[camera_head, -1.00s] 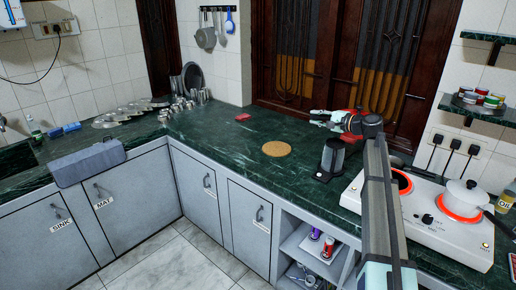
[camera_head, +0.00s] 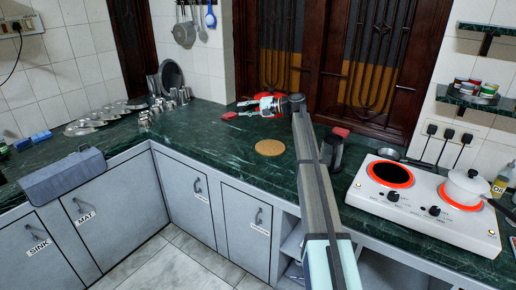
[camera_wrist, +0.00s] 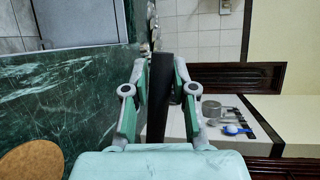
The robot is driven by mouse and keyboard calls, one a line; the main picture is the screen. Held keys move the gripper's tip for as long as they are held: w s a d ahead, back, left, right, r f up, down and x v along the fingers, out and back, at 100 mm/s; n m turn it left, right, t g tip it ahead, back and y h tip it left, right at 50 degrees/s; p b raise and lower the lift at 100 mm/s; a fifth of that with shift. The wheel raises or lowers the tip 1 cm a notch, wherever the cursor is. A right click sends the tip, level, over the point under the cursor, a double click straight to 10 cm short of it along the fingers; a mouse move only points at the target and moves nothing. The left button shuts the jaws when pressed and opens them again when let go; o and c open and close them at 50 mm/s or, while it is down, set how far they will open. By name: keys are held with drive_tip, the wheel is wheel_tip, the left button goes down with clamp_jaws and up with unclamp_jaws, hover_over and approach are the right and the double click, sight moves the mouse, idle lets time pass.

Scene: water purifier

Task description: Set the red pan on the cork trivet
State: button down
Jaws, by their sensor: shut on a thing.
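The cork trivet (camera_head: 269,147) lies flat and bare on the green counter; its edge also shows in the wrist view (camera_wrist: 32,162). My gripper (camera_head: 254,105) is beyond the trivet and slightly left of it, over the back of the counter. In the wrist view my gripper (camera_wrist: 160,78) is shut on a dark, long piece that looks like the pan's handle. Red of the pan (camera_head: 266,101) shows beside the fingers in the head view. Most of the pan is hidden, and its tilt and height above the counter are unclear.
A dark upright appliance (camera_head: 334,153) stands right of the trivet, beside my arm. The white stove (camera_head: 428,210) holds a white pot (camera_head: 467,187). Metal cups and plates (camera_head: 90,124) stand at left. The counter around the trivet is mostly clear.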

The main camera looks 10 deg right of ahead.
drive_tip(key=shift+s+f, duration=0.15)
drive_tip(key=shift+f, duration=0.1)
wheel_tip(320, 180, down, 19)
drive_tip(key=p, duration=0.3)
drive_tip(key=shift+d+f+p, duration=0.1)
drive_tip(key=shift+p, duration=0.25)
drive_tip(key=c, duration=1.1)
unclamp_jaws()
drive_tip(key=shift+f, duration=0.1)
drive_tip(key=shift+o, duration=0.8)
drive_tip(key=b+v, duration=0.2)
drive_tip(key=v, duration=1)
drive_tip(key=shift+b, duration=0.35)
